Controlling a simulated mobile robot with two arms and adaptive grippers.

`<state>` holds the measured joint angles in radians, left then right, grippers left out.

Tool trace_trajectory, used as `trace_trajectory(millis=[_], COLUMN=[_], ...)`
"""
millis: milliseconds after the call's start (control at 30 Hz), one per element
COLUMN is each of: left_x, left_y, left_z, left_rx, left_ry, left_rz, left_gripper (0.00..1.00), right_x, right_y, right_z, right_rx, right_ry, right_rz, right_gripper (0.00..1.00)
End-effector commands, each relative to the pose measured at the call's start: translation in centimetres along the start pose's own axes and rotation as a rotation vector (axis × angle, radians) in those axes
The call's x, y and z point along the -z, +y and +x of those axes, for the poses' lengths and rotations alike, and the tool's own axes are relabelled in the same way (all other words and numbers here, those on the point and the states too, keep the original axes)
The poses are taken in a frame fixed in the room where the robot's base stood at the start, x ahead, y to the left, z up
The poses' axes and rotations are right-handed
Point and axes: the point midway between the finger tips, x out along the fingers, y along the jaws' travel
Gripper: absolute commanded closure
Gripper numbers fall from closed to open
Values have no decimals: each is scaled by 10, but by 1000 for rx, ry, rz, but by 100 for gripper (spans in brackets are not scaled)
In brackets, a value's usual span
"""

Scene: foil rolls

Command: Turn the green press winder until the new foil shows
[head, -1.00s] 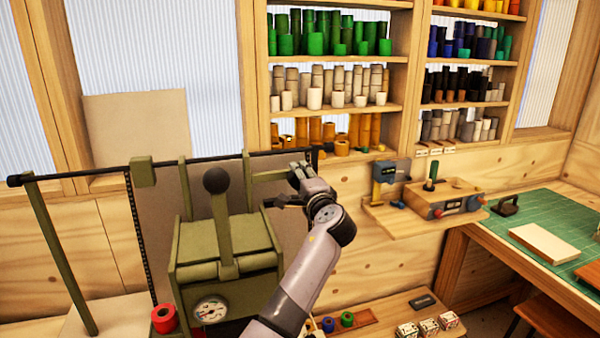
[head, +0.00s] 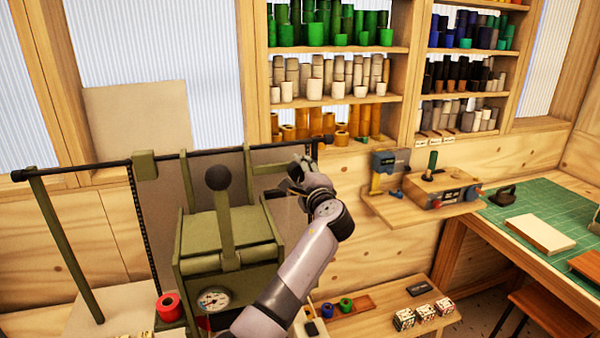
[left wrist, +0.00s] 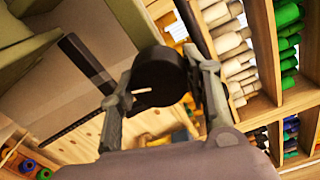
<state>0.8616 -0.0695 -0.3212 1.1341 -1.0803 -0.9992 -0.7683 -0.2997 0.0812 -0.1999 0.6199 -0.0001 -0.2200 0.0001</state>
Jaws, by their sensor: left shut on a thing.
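The green press (head: 225,245) stands at the left in the head view, with a lever topped by a black ball and a round gauge. A dark bar runs across behind its top. My left gripper (head: 295,180) is at the press's right side, near the bar's right end. In the left wrist view its fingers are shut on a black round winder knob (left wrist: 158,75), one finger on each side. The foil on the winder cannot be made out. My right gripper is not in view.
Blue and green rolls (head: 345,305) lie on a low wooden surface at the bottom. Shelves of coloured rolls (head: 335,80) fill the back wall. A green cutting mat (head: 545,225) covers the bench at right.

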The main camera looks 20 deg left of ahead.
Motion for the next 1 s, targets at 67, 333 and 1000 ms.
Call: trace_trajectory(millis=[67, 333, 1000], left_x=[2, 1, 2], left_y=[2, 1, 1], left_z=[-1, 0, -36], left_rx=[-2, -2, 0], left_ry=[3, 2, 4], left_rz=[1, 0, -3], left_gripper=[84, 41, 36], right_x=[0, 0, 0], right_y=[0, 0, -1], right_z=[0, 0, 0], right_rx=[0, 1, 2], right_ry=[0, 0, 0], right_rz=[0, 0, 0], right_gripper=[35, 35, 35])
